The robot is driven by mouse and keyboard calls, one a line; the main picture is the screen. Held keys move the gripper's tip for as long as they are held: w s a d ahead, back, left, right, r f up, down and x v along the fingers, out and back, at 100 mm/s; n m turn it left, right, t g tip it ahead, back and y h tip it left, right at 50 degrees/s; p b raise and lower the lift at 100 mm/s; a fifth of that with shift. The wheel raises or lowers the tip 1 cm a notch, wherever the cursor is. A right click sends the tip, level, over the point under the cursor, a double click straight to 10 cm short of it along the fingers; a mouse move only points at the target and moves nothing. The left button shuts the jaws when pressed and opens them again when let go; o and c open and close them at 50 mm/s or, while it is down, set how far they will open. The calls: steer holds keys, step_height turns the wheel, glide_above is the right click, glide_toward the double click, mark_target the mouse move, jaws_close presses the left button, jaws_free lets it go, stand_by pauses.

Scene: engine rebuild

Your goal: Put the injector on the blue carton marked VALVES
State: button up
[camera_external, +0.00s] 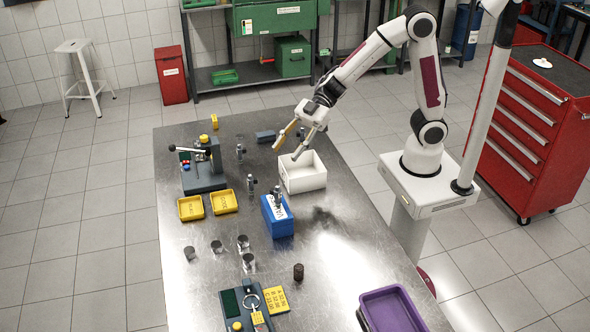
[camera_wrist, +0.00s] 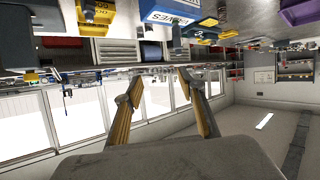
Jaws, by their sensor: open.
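The blue carton marked VALVES (camera_external: 279,226) stands near the middle of the metal table. A small dark and silver injector (camera_external: 277,196) appears to stand upright on its top. In the wrist view, which is upside down, the carton (camera_wrist: 163,12) is at the top edge, with the injector (camera_wrist: 177,34) beside its label. Two similar injectors, one at the back (camera_external: 240,152) and one nearer (camera_external: 251,186), stand upright on the table left of the carton. My gripper (camera_external: 285,152) is open and empty, above and behind the carton, near the white bin. Its fingers (camera_wrist: 160,78) also show spread apart in the wrist view.
The open white bin (camera_external: 304,180) stands behind the carton. Two yellow trays (camera_external: 224,202) and a grey fixture (camera_external: 204,176) with a lever are at the left. Several metal cylinders stand in front. A purple bin (camera_external: 391,310) sits at the front right. The right-middle tabletop is clear.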

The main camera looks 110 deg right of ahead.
steer(key=s+d+r+m+t+h, duration=0.1)
steer(key=d+r+m+t+h, duration=0.15)
steer(key=d+r+h, duration=0.4)
steer(key=s+d+m+g+h, duration=0.2)
steer(key=s+d+m+h, duration=0.15)
steer(key=s+d, duration=0.35)
steer(key=s+a+f+g, duration=0.2)
steer(key=s, duration=0.6)
steer(key=s+a+f+m+g+y, duration=0.1)
steer(key=s+a+f, duration=0.1)
steer(key=s, duration=0.6)
steer(key=s+a+f+m+g+y, duration=0.1)
steer(key=s+a, duration=0.3)
steer(key=s, duration=0.4)
steer(key=shift+f+g, duration=0.65)
steer(key=shift+g, duration=0.2)
